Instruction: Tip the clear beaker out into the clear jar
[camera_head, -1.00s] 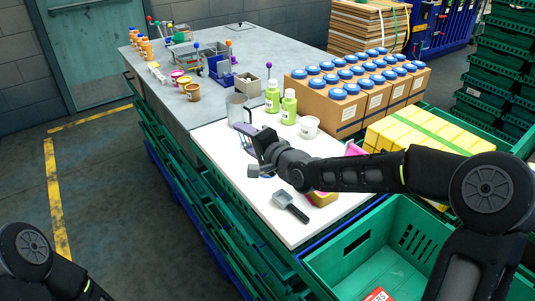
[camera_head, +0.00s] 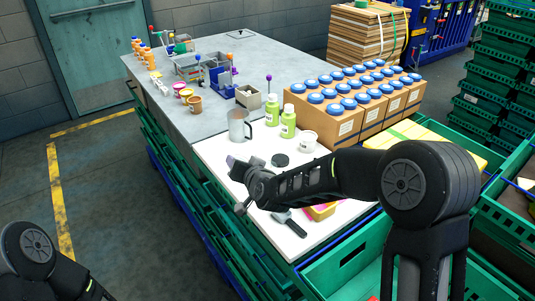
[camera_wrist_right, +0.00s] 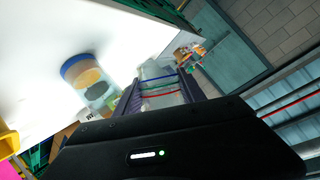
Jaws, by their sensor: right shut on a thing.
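My right gripper (camera_head: 236,166) is low over the white tabletop in the head view. In the right wrist view its purple fingers (camera_wrist_right: 161,80) are shut on a clear beaker (camera_wrist_right: 159,88) with blue, red and green lines around it. The beaker's tilt and contents are hard to tell. A clear jar (camera_wrist_right: 101,93) with a blue rim and tan and dark areas is left of the beaker in the wrist view, apart from it. In the head view I cannot make out the beaker or jar clearly; my arm covers part of that area. My left gripper is out of view.
A clear handled jug (camera_head: 239,126), green bottles (camera_head: 272,111) and a white tub (camera_head: 308,141) stand behind my right gripper. A dark round disc (camera_head: 280,160) lies near my forearm. A dark-handled tool (camera_head: 291,223) lies in front.

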